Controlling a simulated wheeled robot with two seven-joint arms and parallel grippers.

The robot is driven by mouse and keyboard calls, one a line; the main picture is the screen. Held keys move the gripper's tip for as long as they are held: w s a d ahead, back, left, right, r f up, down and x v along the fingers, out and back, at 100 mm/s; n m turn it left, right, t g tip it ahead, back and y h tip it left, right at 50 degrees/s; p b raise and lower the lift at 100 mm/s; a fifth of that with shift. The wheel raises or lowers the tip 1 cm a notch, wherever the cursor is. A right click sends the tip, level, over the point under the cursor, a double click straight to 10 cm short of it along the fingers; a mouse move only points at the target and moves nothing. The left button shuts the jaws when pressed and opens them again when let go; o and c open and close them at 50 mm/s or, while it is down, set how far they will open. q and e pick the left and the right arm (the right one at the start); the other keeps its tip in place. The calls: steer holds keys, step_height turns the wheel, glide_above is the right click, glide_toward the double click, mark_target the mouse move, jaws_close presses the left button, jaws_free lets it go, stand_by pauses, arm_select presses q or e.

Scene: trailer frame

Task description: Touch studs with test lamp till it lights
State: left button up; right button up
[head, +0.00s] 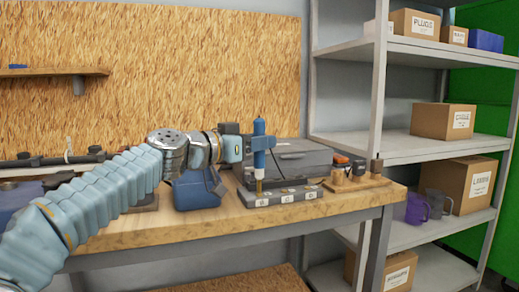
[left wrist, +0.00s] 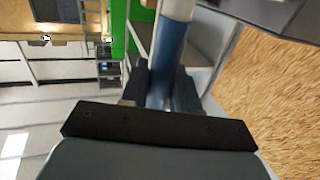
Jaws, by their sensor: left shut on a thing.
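The test lamp (head: 259,127) is a blue upright tool with a narrow lower end. My left gripper (head: 256,144) is shut around its body. In the left wrist view the lamp (left wrist: 168,55) lies between the two dark fingers (left wrist: 167,90). A dark stud block (head: 284,194) with small white labels sits near the bench's front edge. The lamp's lower end is over the leftmost stud (head: 259,186); I cannot tell whether they touch. No glow shows on the lamp. My right gripper is out of view.
A grey case (head: 303,157) stands behind the block. A blue container (head: 198,188) sits left of it, below my left wrist. A wooden board (head: 357,182) with small parts is at the right. Metal shelving (head: 418,150) with boxes stands beyond the bench (head: 150,234).

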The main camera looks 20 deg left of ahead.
mark_target(259, 124)
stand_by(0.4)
arm_select(q)
step_height(259, 124, up, 5)
steer(key=p, duration=0.4)
steer(key=shift+r, duration=0.1)
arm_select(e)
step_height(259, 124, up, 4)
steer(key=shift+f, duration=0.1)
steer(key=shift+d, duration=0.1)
